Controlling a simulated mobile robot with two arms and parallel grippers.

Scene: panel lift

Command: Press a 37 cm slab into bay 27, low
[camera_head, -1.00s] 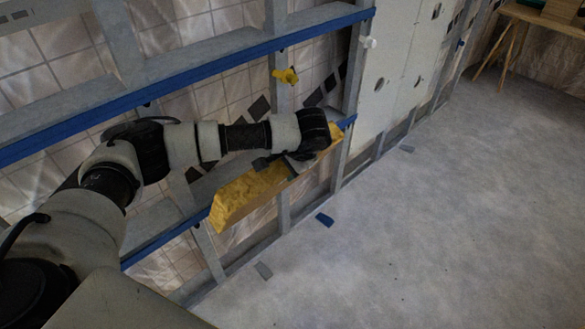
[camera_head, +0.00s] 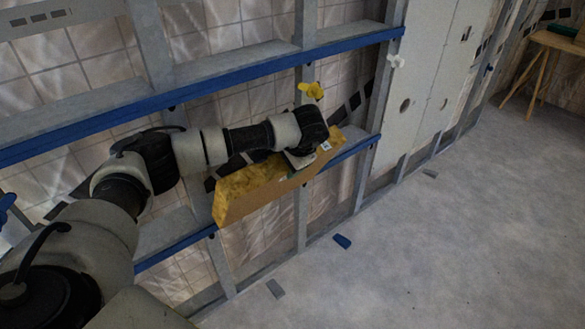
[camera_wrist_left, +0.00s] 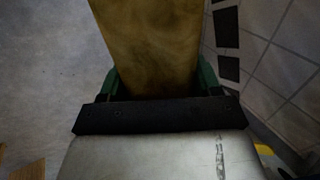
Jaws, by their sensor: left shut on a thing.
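The slab (camera_head: 262,196) is a long tan block with a rough yellow face, in the middle of the head view. My left gripper (camera_head: 301,158) is shut on it near its right part and holds it tilted in front of the metal stud frame. The slab also fills the upper middle of the left wrist view (camera_wrist_left: 150,45), between the green fingers of my left gripper (camera_wrist_left: 158,82). The frame has grey studs (camera_head: 301,205) and blue-edged rails (camera_head: 200,85). I cannot tell whether the slab touches the lower rail (camera_head: 350,150). No bay number is readable. My right gripper is not in view.
A yellow fitting (camera_head: 311,91) sits on a stud just above my gripper. White board (camera_head: 420,75) covers the frame to the right. A wooden table (camera_head: 556,41) stands far right.

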